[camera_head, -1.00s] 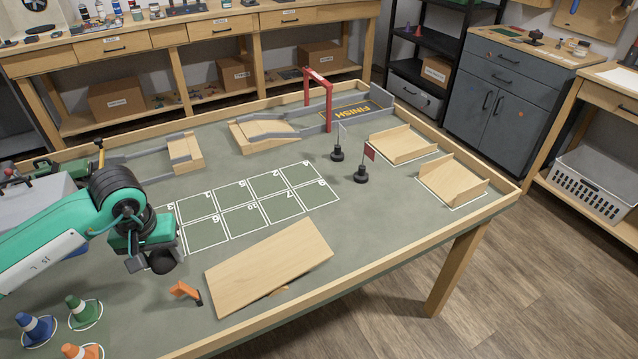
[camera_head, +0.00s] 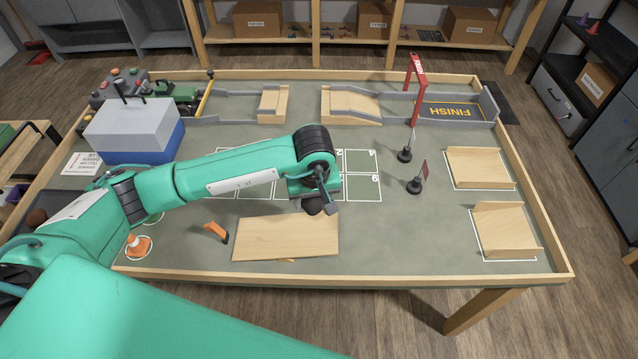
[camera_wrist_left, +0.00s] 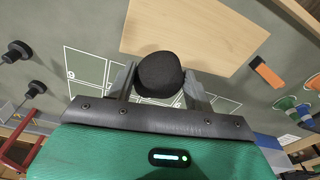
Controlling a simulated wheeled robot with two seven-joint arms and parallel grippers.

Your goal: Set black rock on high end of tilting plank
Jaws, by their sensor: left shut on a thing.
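My left gripper (camera_head: 322,204) is shut on the black rock (camera_head: 312,206). In the left wrist view the rock (camera_wrist_left: 160,75) is a dark rounded lump between the two grey fingers (camera_wrist_left: 158,84). The rock is held near the plank's far right corner in the head view; the exact gap above the plank cannot be told. The tilting plank (camera_head: 285,238) is a flat pale wood board, also seen in the left wrist view (camera_wrist_left: 195,32). A bit of its support shows at its near edge. Which end is higher is hard to tell. My right gripper is not in view.
A grid of numbered squares (camera_head: 362,187) lies behind. Two black-based flags (camera_head: 414,186) and wooden ramps (camera_head: 503,232) stand to the right. The wooden rim (camera_head: 350,279) runs in front.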

